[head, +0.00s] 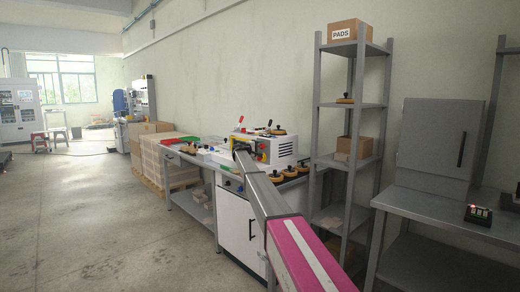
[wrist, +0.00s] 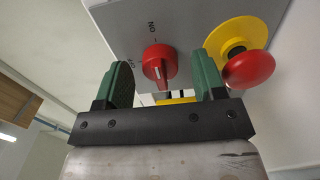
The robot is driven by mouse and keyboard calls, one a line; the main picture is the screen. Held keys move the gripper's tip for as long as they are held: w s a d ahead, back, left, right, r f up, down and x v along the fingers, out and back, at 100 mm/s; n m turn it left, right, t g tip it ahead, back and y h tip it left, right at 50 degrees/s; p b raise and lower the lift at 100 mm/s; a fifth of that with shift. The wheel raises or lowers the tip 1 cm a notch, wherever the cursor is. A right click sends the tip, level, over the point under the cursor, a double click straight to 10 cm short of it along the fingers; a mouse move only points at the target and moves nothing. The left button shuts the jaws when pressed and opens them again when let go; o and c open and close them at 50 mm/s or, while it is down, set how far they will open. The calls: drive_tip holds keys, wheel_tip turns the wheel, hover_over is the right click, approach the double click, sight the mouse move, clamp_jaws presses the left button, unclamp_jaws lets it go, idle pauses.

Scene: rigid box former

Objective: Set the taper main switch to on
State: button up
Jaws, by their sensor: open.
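The main switch is a red rotary knob (wrist: 158,62) on a grey panel (wrist: 115,18) in the wrist view. An ON label stands above it in the picture, and another label, partly hidden, lies to its left. I cannot tell for certain which label the knob points to. My gripper (wrist: 163,78) is open, with one green finger on each side of the knob and visible space between them and it. In the head view my arm reaches to the white machine (head: 282,150) on the bench and hides the switch.
A red mushroom button on a yellow base (wrist: 237,35) sits close beside my right finger in the wrist view. In the head view, round wooden-looking pieces (head: 275,177) lie on the bench near my arm. A grey shelf rack (head: 347,105) stands just right of the machine.

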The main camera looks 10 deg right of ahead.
drive_tip(key=v, duration=1)
drive_tip(key=shift+s+a, duration=0.1)
drive_tip(key=shift+a, duration=0.05)
